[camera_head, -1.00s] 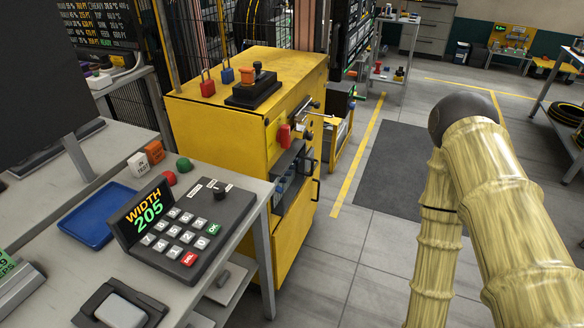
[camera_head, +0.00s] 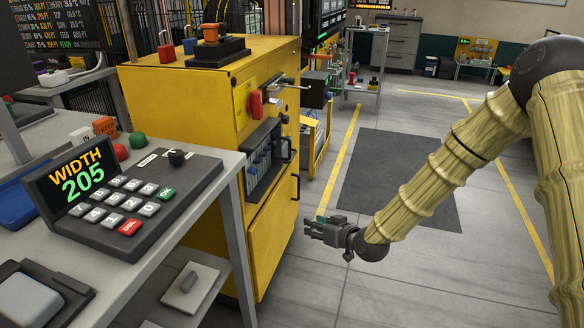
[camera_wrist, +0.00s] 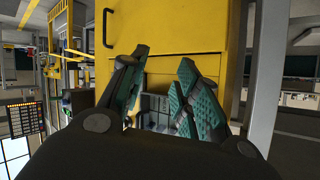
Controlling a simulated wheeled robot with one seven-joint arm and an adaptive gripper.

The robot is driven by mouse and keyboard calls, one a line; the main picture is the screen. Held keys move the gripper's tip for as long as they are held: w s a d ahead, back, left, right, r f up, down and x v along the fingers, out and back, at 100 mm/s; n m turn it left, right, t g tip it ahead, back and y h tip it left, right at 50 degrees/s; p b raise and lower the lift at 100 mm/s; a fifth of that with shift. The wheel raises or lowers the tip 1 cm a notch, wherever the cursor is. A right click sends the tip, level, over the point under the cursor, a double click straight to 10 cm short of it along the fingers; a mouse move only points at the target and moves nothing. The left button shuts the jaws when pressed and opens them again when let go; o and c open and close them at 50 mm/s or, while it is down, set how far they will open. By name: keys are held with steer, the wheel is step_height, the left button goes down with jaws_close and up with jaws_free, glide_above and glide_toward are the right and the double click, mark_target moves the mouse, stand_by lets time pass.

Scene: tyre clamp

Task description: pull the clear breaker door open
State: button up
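The breaker box (camera_head: 264,160) is set in the front of the yellow cabinet (camera_head: 190,110), with a row of dark and blue breakers inside. Its clear door is hard to make out and looks closed. A black handle (camera_head: 287,150) stands out at its right edge. My gripper (camera_head: 318,231) is in front of the cabinet, lower than the box and to its right, apart from it. In the wrist view my gripper's teal-padded fingers (camera_wrist: 160,88) are spread with nothing held. Part of the breaker box (camera_wrist: 157,106) shows between them; the rest is hidden.
A red rotary switch (camera_head: 255,104) and a metal lever (camera_head: 285,84) sit above the box. A lower yellow door has its own black handle (camera_head: 296,188). The grey table with the keypad (camera_head: 125,205) stands at left. Floor to the right is clear.

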steer(key=w+r+n+t+y+b, duration=0.2)
steer(key=w+r+b, duration=0.3)
steer(key=w+r, duration=0.25)
steer(key=n+t+y+b, duration=0.1)
steer(key=t+b, duration=0.1)
steer(key=b, duration=0.1)
glide_toward(290, 150)
steer(key=shift+b+x, duration=1.5)
steer(key=shift+x, duration=3.1)
jaws_close()
